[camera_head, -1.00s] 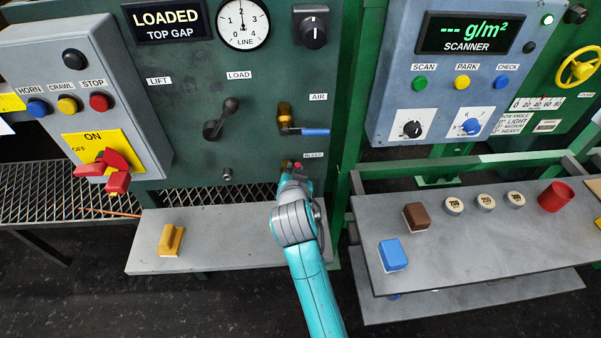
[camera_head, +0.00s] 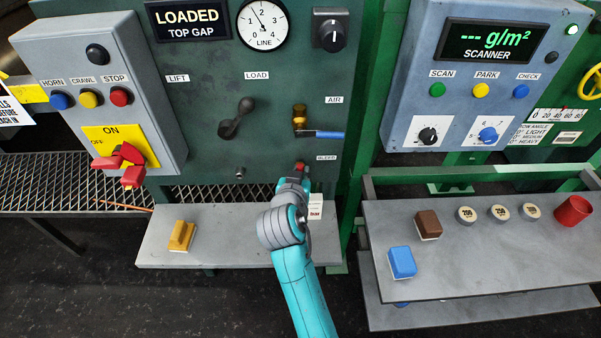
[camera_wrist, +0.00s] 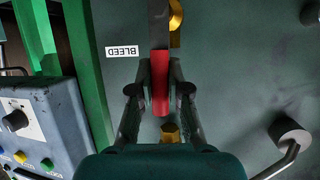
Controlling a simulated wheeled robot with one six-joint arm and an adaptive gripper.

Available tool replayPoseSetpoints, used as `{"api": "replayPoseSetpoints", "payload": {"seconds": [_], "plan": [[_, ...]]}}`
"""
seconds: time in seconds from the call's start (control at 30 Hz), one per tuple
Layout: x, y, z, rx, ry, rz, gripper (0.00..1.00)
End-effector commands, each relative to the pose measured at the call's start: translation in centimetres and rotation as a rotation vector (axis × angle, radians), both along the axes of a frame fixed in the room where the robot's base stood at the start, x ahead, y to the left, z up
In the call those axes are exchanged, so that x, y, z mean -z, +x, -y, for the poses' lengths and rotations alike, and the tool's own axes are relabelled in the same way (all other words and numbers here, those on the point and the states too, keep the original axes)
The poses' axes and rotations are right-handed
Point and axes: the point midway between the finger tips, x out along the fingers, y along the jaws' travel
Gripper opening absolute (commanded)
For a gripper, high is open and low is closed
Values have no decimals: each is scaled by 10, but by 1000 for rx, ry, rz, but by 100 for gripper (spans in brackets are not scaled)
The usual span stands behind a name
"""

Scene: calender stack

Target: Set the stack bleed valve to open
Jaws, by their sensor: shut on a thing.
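The stack bleed valve has a red-gripped lever (camera_wrist: 161,85) on a dark flat stem (camera_wrist: 158,22). Its brass body (camera_wrist: 176,16) shows partly behind the stem at the top of the wrist view. My gripper (camera_wrist: 161,82) has a finger on each side of the red grip and is closed on it. The BLEED label (camera_wrist: 122,52) appears upside down beside it. In the head view my gripper (camera_head: 297,180) is at the panel below the AIR valve, with a bit of red (camera_head: 300,166) showing, and my arm hides most of the bleed valve.
The AIR valve (camera_head: 299,116) with its blue lever (camera_head: 329,135) is just above. The LOAD lever (camera_head: 236,118) stands out to the left. A grey shelf (camera_head: 215,225) with a yellow block (camera_head: 181,235) lies below. The scanner box (camera_head: 470,85) is to the right.

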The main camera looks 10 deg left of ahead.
Motion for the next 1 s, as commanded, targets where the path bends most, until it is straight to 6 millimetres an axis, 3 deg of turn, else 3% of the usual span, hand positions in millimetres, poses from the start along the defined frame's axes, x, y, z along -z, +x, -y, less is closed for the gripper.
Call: {"api": "replayPoseSetpoints", "payload": {"seconds": [0.07,0.1,0.17,0.2,0.57,0.77,1.0], "plan": [[2,0,-1,-3,-1,-3,0],[2,0,-1,-3,-1,-3,26],[2,0,-1,-3,-1,-3,41],[1,0,-1,-2,0,-2,42],[-1,-5,0,-2,1,-1,42],[-12,-31,2,-4,2,1,42],[-30,-76,5,-4,2,0,42]]}}
